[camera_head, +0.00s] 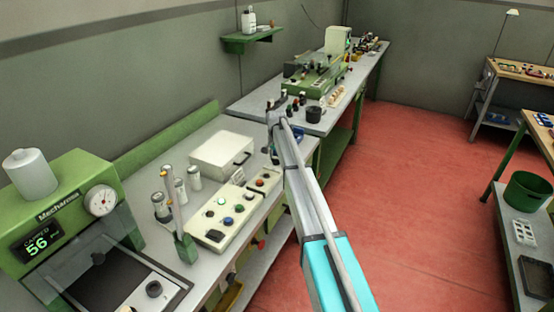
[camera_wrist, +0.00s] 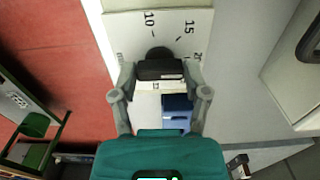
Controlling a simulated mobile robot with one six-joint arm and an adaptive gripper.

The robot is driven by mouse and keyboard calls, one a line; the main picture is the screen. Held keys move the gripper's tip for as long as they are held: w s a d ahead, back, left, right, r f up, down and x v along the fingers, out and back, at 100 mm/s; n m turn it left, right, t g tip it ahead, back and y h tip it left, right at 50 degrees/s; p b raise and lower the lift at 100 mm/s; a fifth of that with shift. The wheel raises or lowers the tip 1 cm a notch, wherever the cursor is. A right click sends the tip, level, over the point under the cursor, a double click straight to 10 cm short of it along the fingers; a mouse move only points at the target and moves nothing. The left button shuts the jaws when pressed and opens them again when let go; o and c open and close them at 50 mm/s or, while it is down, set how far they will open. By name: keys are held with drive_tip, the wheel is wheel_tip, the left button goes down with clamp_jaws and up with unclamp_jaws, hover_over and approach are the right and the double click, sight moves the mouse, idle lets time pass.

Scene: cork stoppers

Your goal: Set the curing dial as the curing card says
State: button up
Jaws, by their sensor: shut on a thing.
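The curing dial is a black knob (camera_wrist: 158,52) on a white plate (camera_wrist: 120,30) marked 10, 15 and what looks like 20 in the wrist view. My gripper (camera_wrist: 160,72) has its two fingers closed on either side of the knob. The knob's pointer is hidden, so its setting cannot be read. In the head view my gripper (camera_head: 276,118) is at the far end of the near bench, too small to show the dial there. I cannot make out a curing card in either view.
A green machine (camera_head: 70,190) with a display reading 56 stands at the near left. A button panel (camera_head: 222,232) and a white box (camera_head: 221,155) are on the near bench (camera_head: 195,145). A blue object (camera_wrist: 177,110) lies under my gripper.

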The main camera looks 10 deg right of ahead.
drive_tip(key=shift+d, duration=0.1)
drive_tip(key=shift+n, duration=0.4)
drive_tip(key=n, duration=0.9)
drive_tip(key=shift+s, duration=0.1)
idle(0.3)
drive_tip(key=o, duration=1.2)
drive_tip(key=shift+c, duration=0.2)
